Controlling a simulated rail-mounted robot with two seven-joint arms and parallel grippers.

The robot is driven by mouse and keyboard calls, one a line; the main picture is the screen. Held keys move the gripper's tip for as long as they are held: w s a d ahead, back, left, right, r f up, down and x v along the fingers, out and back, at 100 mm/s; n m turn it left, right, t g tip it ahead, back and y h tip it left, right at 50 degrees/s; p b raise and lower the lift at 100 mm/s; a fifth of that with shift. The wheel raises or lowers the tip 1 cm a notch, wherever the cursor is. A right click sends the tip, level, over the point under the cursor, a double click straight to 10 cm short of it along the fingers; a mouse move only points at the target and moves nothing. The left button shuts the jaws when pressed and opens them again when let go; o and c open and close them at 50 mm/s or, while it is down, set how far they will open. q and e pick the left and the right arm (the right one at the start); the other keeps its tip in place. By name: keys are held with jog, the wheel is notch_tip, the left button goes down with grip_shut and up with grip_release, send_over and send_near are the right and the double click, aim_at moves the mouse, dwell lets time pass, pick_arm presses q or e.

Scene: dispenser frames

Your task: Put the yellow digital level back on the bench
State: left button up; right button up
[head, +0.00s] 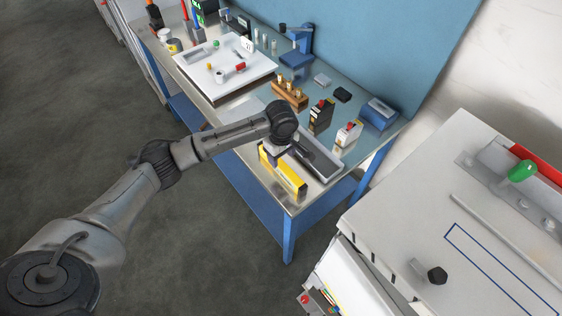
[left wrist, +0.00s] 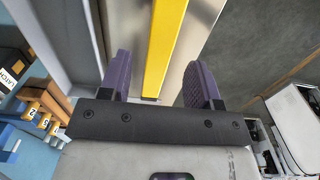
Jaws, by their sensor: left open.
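The yellow digital level (head: 287,178) lies on the bench (head: 235,160) along its front edge, beside a grey tray. My left gripper (head: 270,155) is over its far end in the head view. In the left wrist view the level (left wrist: 166,45) is a yellow bar running between the two purple fingers of the left gripper (left wrist: 157,80). The fingers are open, with a gap showing on each side of the bar. The level's far end is partly hidden by the gripper in the head view. My right gripper is not in view.
The grey tray (head: 322,171) lies right behind the level. Two small boxes (head: 320,115) (head: 348,134), a wooden block with brass pieces (head: 289,95) and a white board (head: 205,84) stand farther back. A light cabinet (head: 450,200) stands to the right, across a gap.

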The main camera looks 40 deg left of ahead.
aim_at(281, 164)
pick_arm(q)
jog(key=shift+r, duration=2.85)
